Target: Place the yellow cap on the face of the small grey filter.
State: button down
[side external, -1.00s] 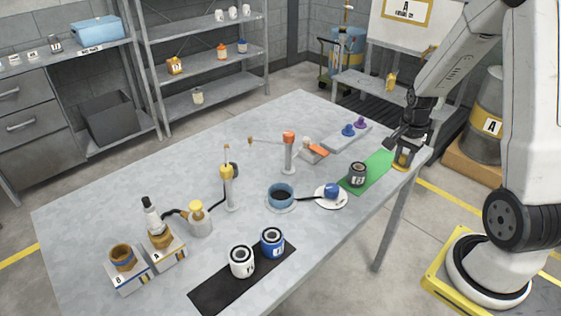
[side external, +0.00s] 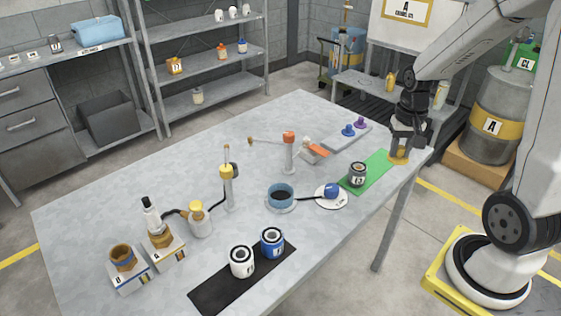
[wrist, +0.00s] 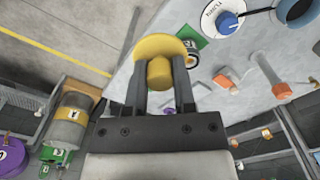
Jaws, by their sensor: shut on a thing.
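My gripper (side external: 401,150) is upright at the right corner of the table and shut on the yellow cap (side external: 398,159). In the wrist view, the gripper (wrist: 160,68) has one finger on each side of the cap's knob (wrist: 158,74), with the cap's wide disc (wrist: 150,45) beyond. I cannot tell whether the cap touches the table. The small grey filter (side external: 357,174) stands upright on the green mat (side external: 377,164), left of the gripper and apart from it.
A white plate (side external: 331,203) with a blue knob and a blue cup (side external: 281,194) stand left of the filter. A grey tray (side external: 338,139) with blue and purple knobs lies behind the mat. White and blue filters stand on a black mat (side external: 212,298) at the front.

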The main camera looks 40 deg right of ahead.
jog(key=w+d+f, duration=0.3)
jog(key=w+f, duration=0.1)
jog(key=w, duration=0.4)
send_over(359, 166)
jog(key=s, duration=0.2)
jog(key=f, duration=0.2)
jog(key=a+f, duration=0.1)
jog(key=f, duration=0.1)
jog(key=shift+w, duration=0.25)
jog(key=shift+w+d+f, duration=0.35)
jog(key=shift+w+f, duration=0.2)
jog(key=shift+f, duration=0.1)
jog(key=shift+w+d+f, duration=0.1)
jog(key=shift+w+f, duration=0.1)
jog(key=shift+f, duration=1.65)
jog(key=shift+f, duration=0.15)
